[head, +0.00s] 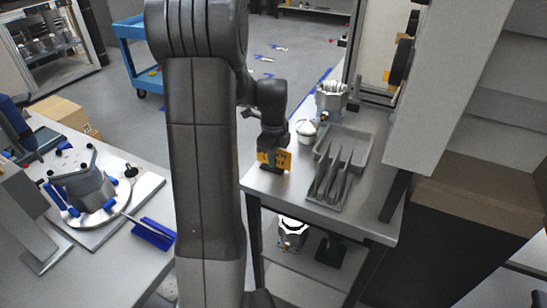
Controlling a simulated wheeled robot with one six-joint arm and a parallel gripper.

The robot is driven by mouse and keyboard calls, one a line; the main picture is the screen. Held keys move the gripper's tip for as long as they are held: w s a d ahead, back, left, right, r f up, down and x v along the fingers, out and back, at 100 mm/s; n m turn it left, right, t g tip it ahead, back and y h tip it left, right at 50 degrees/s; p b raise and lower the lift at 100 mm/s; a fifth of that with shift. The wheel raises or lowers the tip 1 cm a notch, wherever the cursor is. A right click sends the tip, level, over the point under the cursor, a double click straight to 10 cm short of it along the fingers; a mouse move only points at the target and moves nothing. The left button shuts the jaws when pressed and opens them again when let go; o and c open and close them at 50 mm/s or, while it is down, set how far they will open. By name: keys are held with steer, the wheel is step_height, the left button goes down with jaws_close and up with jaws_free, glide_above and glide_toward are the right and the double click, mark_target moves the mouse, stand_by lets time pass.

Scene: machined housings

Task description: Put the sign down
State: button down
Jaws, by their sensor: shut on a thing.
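The sign (281,159) is a small orange-yellow plate with dark lettering, too small to read fully. It is at the front left corner of the grey metal table (327,215). My gripper (273,151) points down and is shut on the sign, whose upper part is partly covered by the gripper. A dark foot under the sign is at or very near the tabletop; I cannot tell whether it touches.
A grey slotted tray (356,147), a white-topped round part (306,131) and a metal housing (331,97) stand behind and right of the sign. A lower shelf (300,266) holds another housing (292,232). A left bench (148,190) carries a clamped housing (85,190).

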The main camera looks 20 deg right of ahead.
steer(key=shift+f, duration=0.1)
steer(key=c, duration=1.6)
jaws_free()
step_height(320, 180, up, 12)
steer(key=shift+r, duration=0.15)
